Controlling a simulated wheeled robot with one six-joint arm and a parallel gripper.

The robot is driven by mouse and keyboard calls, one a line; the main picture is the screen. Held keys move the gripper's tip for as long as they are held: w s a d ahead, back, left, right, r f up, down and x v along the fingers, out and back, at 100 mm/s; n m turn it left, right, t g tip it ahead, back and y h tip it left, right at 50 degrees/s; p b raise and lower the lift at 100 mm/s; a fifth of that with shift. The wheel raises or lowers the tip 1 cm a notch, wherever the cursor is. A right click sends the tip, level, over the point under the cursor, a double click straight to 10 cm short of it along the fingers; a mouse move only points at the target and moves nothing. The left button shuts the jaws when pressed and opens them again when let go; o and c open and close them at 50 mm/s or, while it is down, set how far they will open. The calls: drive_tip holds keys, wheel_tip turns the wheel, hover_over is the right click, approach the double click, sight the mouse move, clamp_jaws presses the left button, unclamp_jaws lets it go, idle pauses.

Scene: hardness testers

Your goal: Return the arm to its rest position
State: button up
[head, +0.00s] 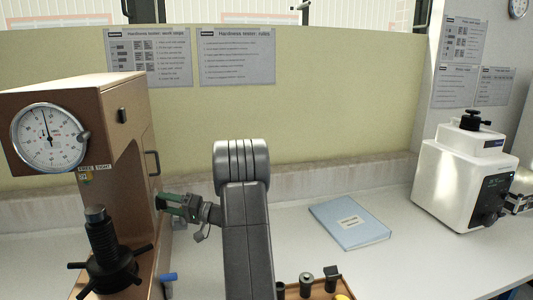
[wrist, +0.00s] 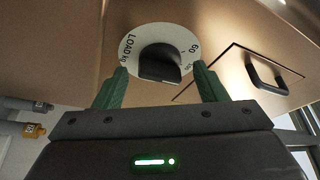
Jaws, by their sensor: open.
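My arm (head: 243,215) rises in the middle of the head view and reaches left. My gripper (head: 168,203) has green fingers and is close to the side of the brown hardness tester (head: 135,100). In the wrist view my gripper (wrist: 162,78) is open. Its fingers stand left and right of a black load knob (wrist: 160,65) on a white round dial plate (wrist: 143,33). I cannot tell whether they touch the knob. The gripper hides the knob in the head view.
A black handle (wrist: 267,76) sticks out right of the knob. A blue folder (head: 349,222) lies on the bench. A tray (head: 292,291) with small dark pieces stands front right of my arm. A white tester (head: 455,180) stands far right.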

drive_tip(key=d+f+n+g+y+b, duration=0.1)
drive_tip(key=d+f+n, duration=0.2)
drive_tip(key=d, duration=0.8)
drive_tip(key=shift+d+f+n, duration=0.2)
drive_tip(key=shift+d+n, duration=0.05)
drive_tip(key=shift+n, duration=0.25)
drive_tip(key=shift+s, duration=0.15)
